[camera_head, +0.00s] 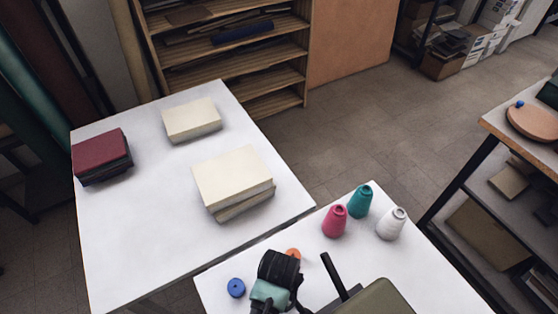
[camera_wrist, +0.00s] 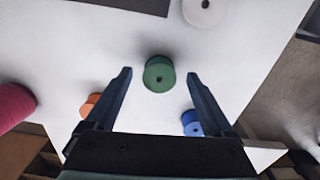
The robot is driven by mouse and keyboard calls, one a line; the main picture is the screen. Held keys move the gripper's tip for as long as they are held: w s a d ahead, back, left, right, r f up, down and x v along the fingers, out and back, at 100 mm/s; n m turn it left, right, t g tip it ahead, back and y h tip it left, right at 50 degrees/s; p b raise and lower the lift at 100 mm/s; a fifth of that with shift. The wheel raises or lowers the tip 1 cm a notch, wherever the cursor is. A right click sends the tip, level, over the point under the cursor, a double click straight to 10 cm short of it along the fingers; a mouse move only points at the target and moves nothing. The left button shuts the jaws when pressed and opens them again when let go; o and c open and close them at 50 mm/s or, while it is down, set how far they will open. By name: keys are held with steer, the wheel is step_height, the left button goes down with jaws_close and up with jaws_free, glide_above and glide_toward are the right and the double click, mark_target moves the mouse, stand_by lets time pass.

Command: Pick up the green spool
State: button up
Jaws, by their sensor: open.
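The green spool (camera_wrist: 159,78) is a short round spool with a dark centre hole, on the white table in the wrist view. My gripper (camera_wrist: 160,73) is open, and its two dark fingers frame the spool in that view, one on each side. I see no contact, and the gap in height cannot be told. I cannot make out the green spool in the head view, where my arm covers part of the table.
An orange spool (camera_wrist: 90,104) and a blue spool (camera_wrist: 191,123) lie near the fingers. Pink (camera_head: 335,222), teal (camera_head: 360,201) and white (camera_head: 391,224) thread cones stand on the same table. Cream books (camera_head: 232,179) and a red book (camera_head: 100,151) lie on the neighbouring table.

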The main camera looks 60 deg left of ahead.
steer(key=shift+f, duration=0.25)
jaws_close()
steer(key=shift+r, duration=0.1)
